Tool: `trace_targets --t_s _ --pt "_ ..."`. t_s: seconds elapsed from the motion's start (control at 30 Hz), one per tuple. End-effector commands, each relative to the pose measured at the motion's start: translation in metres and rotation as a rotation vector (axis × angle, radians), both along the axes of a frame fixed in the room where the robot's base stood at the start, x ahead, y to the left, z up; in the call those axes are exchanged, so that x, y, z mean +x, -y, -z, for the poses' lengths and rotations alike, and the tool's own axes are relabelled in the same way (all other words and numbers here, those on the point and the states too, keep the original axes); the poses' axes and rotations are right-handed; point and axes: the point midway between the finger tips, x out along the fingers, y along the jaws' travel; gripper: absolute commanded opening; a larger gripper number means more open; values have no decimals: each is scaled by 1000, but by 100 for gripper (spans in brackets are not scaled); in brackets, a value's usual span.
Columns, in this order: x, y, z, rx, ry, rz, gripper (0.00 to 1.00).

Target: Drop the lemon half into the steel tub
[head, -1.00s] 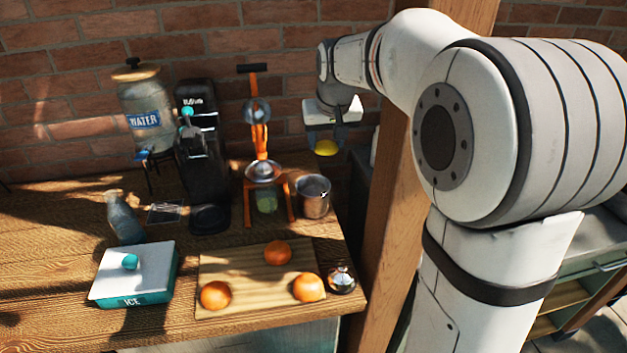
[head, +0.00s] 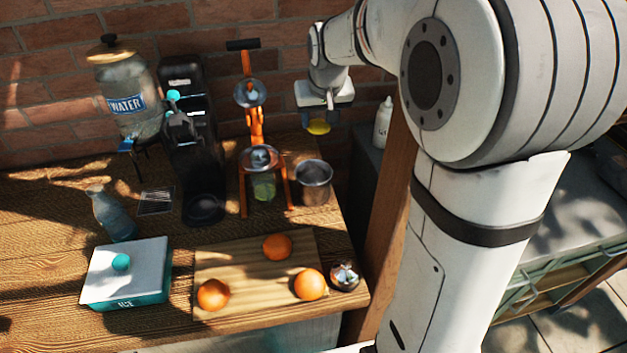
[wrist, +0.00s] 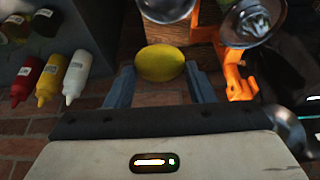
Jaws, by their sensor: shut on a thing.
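The lemon half (head: 318,127) is yellow and hangs under my gripper (head: 320,116), behind and above the steel tub. In the wrist view the lemon half (wrist: 160,63) sits between the two fingers of my gripper (wrist: 160,75), which are shut on it. The steel tub (head: 313,183) is a small open metal pot. It stands upright on the wooden table, right of the orange juice press. In the wrist view the steel tub (wrist: 167,8) is cut off at the top edge, beyond the lemon half. The lemon half is clear of the tub.
The orange press (head: 253,125) stands just left of the tub, tall enough to obstruct. A wooden post (head: 385,200) rises on the right. A brick wall (head: 210,30) is behind. Squeeze bottles (wrist: 75,78) show in the wrist view. Oranges (head: 277,247) lie on a board in front.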

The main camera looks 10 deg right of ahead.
Motion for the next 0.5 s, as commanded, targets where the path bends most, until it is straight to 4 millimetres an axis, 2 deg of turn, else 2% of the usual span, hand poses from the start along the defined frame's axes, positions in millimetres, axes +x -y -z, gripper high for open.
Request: trace_targets --t_s 0.17,0.5 --pt "-13 2 17 0 0 3 22" --pt "-13 3 51 1 1 4 22"
